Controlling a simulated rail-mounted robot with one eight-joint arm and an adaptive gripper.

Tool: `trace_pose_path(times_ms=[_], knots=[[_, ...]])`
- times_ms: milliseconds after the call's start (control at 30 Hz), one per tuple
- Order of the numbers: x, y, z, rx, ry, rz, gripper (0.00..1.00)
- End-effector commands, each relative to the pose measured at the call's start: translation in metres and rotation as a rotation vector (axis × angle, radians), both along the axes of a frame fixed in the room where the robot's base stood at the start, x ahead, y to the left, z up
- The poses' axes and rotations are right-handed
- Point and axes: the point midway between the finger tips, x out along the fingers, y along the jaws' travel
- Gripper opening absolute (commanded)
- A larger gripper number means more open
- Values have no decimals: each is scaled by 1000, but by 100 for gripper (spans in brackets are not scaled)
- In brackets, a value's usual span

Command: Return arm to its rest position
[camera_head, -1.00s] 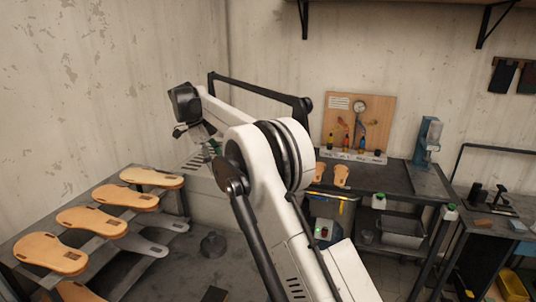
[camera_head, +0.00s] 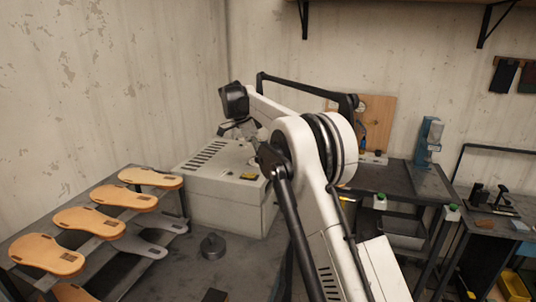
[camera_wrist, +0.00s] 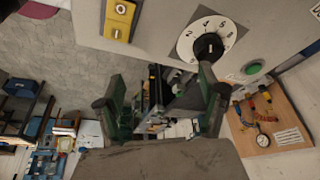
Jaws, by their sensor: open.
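My gripper (camera_head: 240,128) is at the end of my white arm, raised over the grey box-shaped machine in the head view. In the wrist view its two green-and-dark fingers (camera_wrist: 160,105) stand well apart with nothing held between them. A numbered dial (camera_wrist: 212,40) with a black knob and a green button (camera_wrist: 253,68) show behind the fingers on a pale panel. A yellow switch plate (camera_wrist: 119,20) is at the upper left of that view.
The grey machine (camera_head: 222,200) has a slotted top. Wooden sandal soles (camera_head: 88,222) lie on a stepped rack at left. A dark round weight (camera_head: 213,246) sits on the table. A wooden gauge board (camera_head: 377,118) is partly behind my arm. Dark workbenches (camera_head: 385,180) stand at right.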

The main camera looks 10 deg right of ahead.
Motion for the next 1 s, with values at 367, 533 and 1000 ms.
trace_pose_path(times_ms=[367,533,1000], knots=[[-1,-17,4,5,1,70,72],[-24,-18,24,27,-1,168,72],[-131,-18,70,75,-23,543,72]])
